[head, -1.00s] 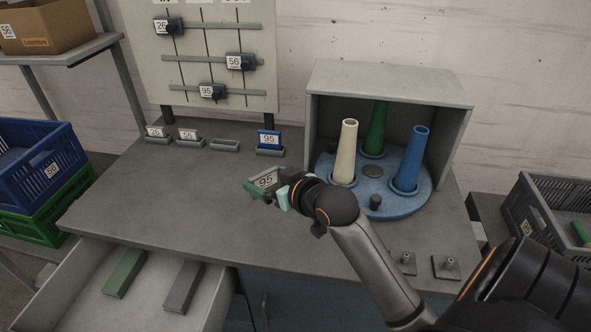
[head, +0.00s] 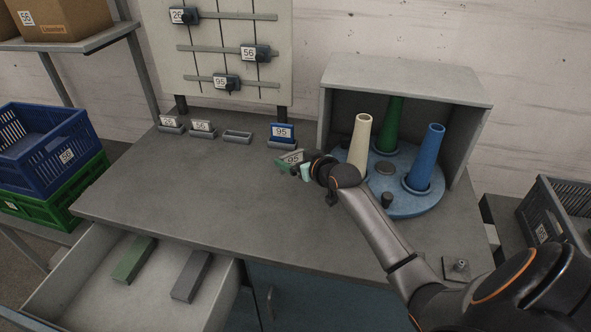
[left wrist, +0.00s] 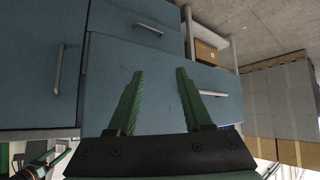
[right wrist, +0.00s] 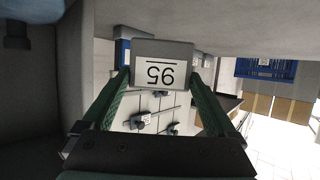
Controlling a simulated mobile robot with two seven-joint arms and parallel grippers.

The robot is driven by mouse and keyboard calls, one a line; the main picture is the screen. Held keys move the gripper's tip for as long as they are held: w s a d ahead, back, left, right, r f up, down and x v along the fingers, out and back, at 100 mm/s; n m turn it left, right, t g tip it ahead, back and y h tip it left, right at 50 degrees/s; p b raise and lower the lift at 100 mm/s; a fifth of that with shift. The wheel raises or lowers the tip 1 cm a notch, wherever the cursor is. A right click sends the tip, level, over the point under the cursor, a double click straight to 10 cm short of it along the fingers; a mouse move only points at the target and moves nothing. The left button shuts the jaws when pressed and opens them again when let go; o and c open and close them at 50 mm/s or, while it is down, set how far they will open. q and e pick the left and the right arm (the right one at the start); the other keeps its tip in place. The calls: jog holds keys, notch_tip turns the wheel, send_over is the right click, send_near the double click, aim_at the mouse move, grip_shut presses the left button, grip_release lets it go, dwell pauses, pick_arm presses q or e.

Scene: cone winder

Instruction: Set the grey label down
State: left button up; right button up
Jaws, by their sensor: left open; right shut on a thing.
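The grey label (head: 293,158), marked 95, is in my right gripper (head: 297,168), in front of the blue label in the head view. My right gripper is shut on it and holds it by its sides. In the right wrist view the label (right wrist: 162,52) sits between the fingertips, with its number upside down. In the head view I cannot tell how far it is above the bench. My left gripper (left wrist: 159,95) is open and empty, facing blue drawer fronts in the left wrist view.
An empty grey holder (head: 237,138) stands at the back of the bench (head: 180,190). Labels 26 (head: 169,122) and 56 (head: 202,127) and a blue 95 label (head: 282,131) stand in holders beside it. A blue turntable (head: 405,208) with cones is at right. The left-middle bench is clear.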

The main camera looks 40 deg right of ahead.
jog(key=shift+w+d+f, duration=0.45)
jog(key=shift+w+f, duration=0.05)
jog(key=shift+f, duration=1.8)
jog(key=shift+f, duration=0.15)
jog(key=o, duration=1)
